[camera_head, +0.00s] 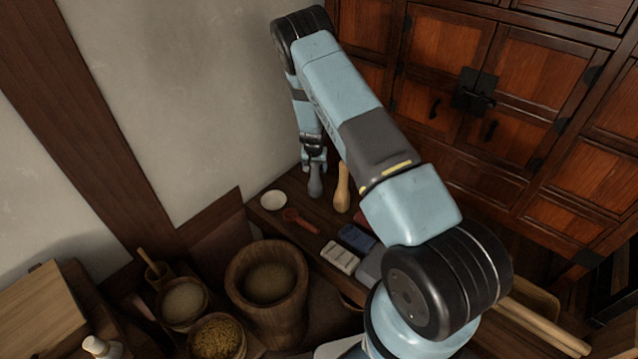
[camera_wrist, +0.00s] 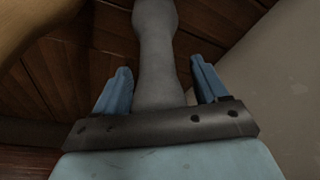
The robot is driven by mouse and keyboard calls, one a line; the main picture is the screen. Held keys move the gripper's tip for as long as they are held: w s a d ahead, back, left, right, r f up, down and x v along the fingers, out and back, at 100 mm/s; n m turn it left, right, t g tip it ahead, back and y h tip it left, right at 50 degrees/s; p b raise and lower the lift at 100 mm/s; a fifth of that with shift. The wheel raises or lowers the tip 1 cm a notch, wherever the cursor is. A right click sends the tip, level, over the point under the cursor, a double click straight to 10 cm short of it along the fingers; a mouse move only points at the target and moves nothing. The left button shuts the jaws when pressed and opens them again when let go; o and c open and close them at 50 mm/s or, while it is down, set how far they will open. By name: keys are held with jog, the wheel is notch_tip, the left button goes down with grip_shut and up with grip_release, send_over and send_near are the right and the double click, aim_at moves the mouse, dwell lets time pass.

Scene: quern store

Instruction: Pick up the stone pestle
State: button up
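The grey stone pestle (camera_head: 315,186) stands roughly upright near the back of the dark wooden bench, below my gripper (camera_head: 314,160). In the wrist view the pestle (camera_wrist: 158,50) runs up the middle between the two blue fingers of my gripper (camera_wrist: 161,75). The fingers are apart, with a narrow gap showing on each side of the pestle's shaft, so the gripper is open around it. The end of the pestle nearest the wrist is hidden behind the dark palm bar.
A pale wooden pestle (camera_head: 342,190) stands close on the right. A white dish (camera_head: 273,200) and a red spoon (camera_head: 300,221) lie to the left and in front. A large wooden mortar (camera_head: 238,290) stands nearer. The plaster wall (camera_head: 190,90) is close behind.

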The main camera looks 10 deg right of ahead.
jog(key=c, duration=1)
jog(key=shift+r, duration=0.1)
jog(key=shift+c, duration=0.8)
